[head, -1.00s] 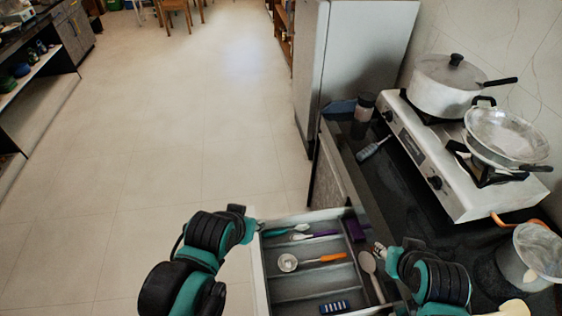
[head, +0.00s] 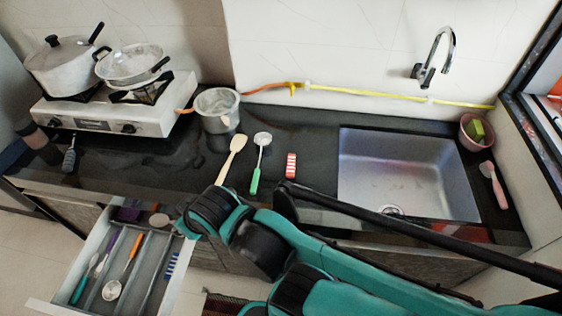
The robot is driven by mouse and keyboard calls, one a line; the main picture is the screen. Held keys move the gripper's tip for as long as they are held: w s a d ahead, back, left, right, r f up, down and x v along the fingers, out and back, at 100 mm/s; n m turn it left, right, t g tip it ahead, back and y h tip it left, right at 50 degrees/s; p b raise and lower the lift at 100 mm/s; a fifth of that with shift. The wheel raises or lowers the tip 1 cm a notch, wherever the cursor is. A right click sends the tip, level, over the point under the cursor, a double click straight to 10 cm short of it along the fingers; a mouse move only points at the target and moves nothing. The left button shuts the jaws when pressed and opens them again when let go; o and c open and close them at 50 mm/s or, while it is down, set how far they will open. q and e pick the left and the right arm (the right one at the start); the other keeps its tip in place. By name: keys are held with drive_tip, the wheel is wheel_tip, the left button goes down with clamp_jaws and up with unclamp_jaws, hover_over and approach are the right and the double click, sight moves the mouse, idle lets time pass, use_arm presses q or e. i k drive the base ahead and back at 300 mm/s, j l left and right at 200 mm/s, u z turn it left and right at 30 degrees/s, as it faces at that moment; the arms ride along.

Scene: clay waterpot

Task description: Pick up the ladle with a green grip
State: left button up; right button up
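The ladle with a green grip (head: 262,141) lies on the dark counter in the head view, its round metal bowl toward the wall and its green grip (head: 255,182) toward the front edge. It lies between a wooden spoon and a small red-and-white striped item. My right arm comes in from the lower right, and my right gripper (head: 182,226) is at the right side of the open drawer, to the left of and below the ladle, apart from it. Its fingers are too small and partly hidden to tell open or shut. My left gripper is out of view.
The open drawer (head: 168,290) holds several utensils, including an orange-handled ladle (head: 122,268). A wooden spoon (head: 233,157), striped item (head: 291,166) and metal pot (head: 217,108) are on the counter. The sink (head: 400,165) is right; the stove (head: 130,118) is left.

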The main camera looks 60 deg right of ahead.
sight(262, 139)
drive_tip(key=l+z, duration=0.1)
drive_tip(key=z, duration=0.35)
drive_tip(key=l+z, duration=0.1)
drive_tip(key=z, duration=0.35)
drive_tip(key=i+z, duration=0.1)
drive_tip(key=z, duration=0.3)
drive_tip(key=l+z, duration=0.1)
drive_tip(key=z, duration=0.35)
drive_tip(key=l+z, duration=0.15)
drive_tip(key=z, duration=0.75)
